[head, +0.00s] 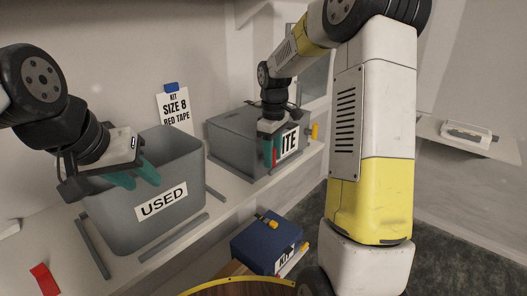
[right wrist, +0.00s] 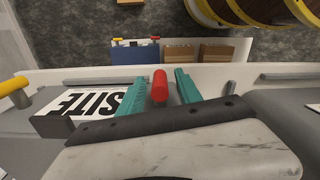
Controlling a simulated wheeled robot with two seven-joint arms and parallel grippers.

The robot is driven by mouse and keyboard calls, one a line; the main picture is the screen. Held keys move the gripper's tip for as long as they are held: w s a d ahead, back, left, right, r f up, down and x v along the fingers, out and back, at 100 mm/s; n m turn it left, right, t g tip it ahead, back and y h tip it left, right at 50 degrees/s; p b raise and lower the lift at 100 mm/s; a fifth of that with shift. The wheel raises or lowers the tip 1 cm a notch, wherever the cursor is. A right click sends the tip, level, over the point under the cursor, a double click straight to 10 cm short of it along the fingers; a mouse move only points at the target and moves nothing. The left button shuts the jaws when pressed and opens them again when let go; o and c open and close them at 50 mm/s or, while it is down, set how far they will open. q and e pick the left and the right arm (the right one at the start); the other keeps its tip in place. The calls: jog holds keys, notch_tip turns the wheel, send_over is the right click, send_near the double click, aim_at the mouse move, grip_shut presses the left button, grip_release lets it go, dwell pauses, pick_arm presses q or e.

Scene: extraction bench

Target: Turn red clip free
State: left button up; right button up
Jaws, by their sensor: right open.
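The red clip (right wrist: 160,86) stands upright on the near side of the grey SITE box (head: 228,130), which has a white label (right wrist: 82,104). In the right wrist view it lies between the two teal fingers of my right gripper (right wrist: 159,90), with gaps on both sides. The head view shows a sliver of the red clip (head: 275,157) beside the teal fingers of my right gripper (head: 271,148). A yellow clip (head: 315,131) sits at the box's right end. My left gripper (head: 138,180) is open and empty over the grey USED bin (head: 190,200).
A kit card (head: 174,108) with a blue clip stands behind the bin. A blue box (head: 258,236) with a yellow clip sits lower, in front of the shelf. A red piece (head: 45,280) lies at lower left. Grey rails (head: 175,235) edge the shelf spots.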

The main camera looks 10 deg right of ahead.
grip_shut()
jog(key=shift+a, duration=0.1)
dwell(0.3)
jog(key=shift+s+a+f+t+h, duration=0.2)
jog(key=shift+f+t+h, duration=0.15)
jog(key=shift+t+h, duration=1.75)
jog(key=shift+s+a+f+t+h, duration=0.3)
jog(key=shift+t+h, duration=1.25)
jog(key=shift+h, duration=1)
jog(key=shift+s+a+f+t+h, duration=0.15)
jog(key=shift+f+t+h, duration=0.25)
jog(key=shift+t+h, duration=1.7)
jog(key=shift+h, duration=0.45)
